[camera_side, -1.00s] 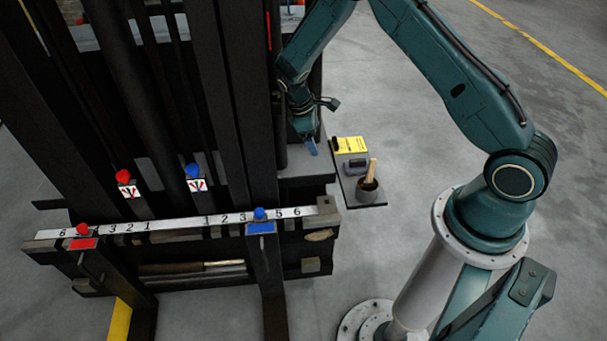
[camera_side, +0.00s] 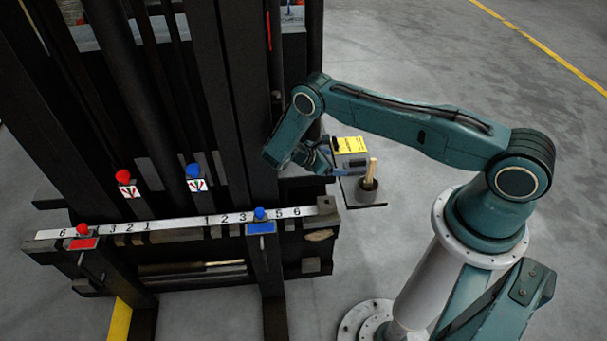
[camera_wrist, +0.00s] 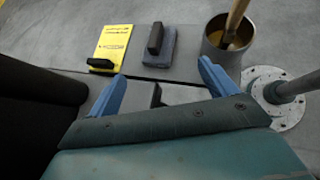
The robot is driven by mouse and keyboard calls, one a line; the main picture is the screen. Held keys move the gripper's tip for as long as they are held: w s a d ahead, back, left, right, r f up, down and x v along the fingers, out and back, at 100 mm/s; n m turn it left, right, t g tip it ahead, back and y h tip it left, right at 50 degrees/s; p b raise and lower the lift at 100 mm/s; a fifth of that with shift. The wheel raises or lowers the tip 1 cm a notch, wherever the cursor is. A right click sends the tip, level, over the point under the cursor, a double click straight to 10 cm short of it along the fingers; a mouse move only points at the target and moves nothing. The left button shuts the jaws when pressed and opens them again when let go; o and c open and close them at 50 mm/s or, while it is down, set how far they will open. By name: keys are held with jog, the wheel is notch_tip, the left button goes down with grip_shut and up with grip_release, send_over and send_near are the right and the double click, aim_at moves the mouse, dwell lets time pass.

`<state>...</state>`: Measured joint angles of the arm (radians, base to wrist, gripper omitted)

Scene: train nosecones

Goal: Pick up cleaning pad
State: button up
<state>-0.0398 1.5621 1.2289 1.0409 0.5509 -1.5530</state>
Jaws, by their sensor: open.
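The likely cleaning pad (camera_wrist: 168,46), a grey block with a black handle, lies on a small dark platform (camera_wrist: 85,75) in the wrist view. My gripper (camera_wrist: 162,68) is open and empty, its blue fingers spread on either side of the view and pointing toward the pad. The pad lies ahead of and between the fingertips, not touching them. In the side view my gripper (camera_side: 338,171) is at the left edge of the platform and partly covers it.
A yellow card (camera_wrist: 114,42) with a small black object (camera_wrist: 101,65) lies left of the pad. A grey pot (camera_wrist: 216,55) holding a wooden-handled tool (camera_wrist: 237,17) stands to its right. The dark forklift frame (camera_side: 225,110) stands close on my gripper's left.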

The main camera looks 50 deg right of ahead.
aim_at(361, 163)
jog(key=shift+s+d+f+n+h, duration=0.15)
jog(key=shift+s+n+h, duration=0.35)
jog(key=shift+h, duration=0.2)
jog(key=shift+d, duration=0.1)
jog(key=shift+x, duration=4.25)
jog(key=shift+s+g, duration=0.2)
jog(key=shift+g, duration=0.1)
jog(key=shift+x, duration=2.55)
jog(key=c, duration=1.1)
